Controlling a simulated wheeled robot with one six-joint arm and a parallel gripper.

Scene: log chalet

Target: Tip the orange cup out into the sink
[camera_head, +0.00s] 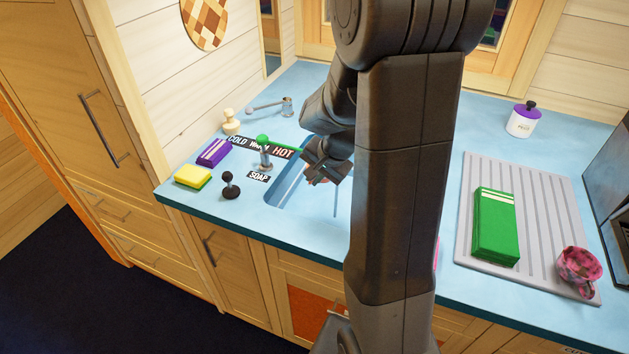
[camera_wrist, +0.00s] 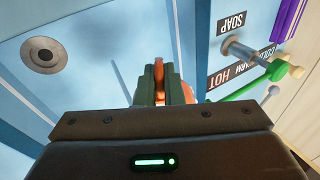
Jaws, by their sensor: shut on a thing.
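The blue sink (camera_head: 287,193) is set into the light blue counter, partly hidden behind my arm. My gripper (camera_head: 323,172) is over the sink, pointing down. In the wrist view my gripper (camera_wrist: 160,85) has its jaws shut on an orange thing, which I take to be the orange cup (camera_wrist: 159,72). Only a small part of the cup shows between the fingers, so its tilt and contents cannot be told. The sink's round drain (camera_wrist: 44,55) shows at the upper left of the wrist view.
A green-topped tap (camera_head: 265,150) and a black soap pump (camera_head: 230,184) stand left of the sink. On the right, a grey drainer (camera_head: 478,182) bears a green cloth (camera_head: 494,228) and a pink mug (camera_head: 578,268).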

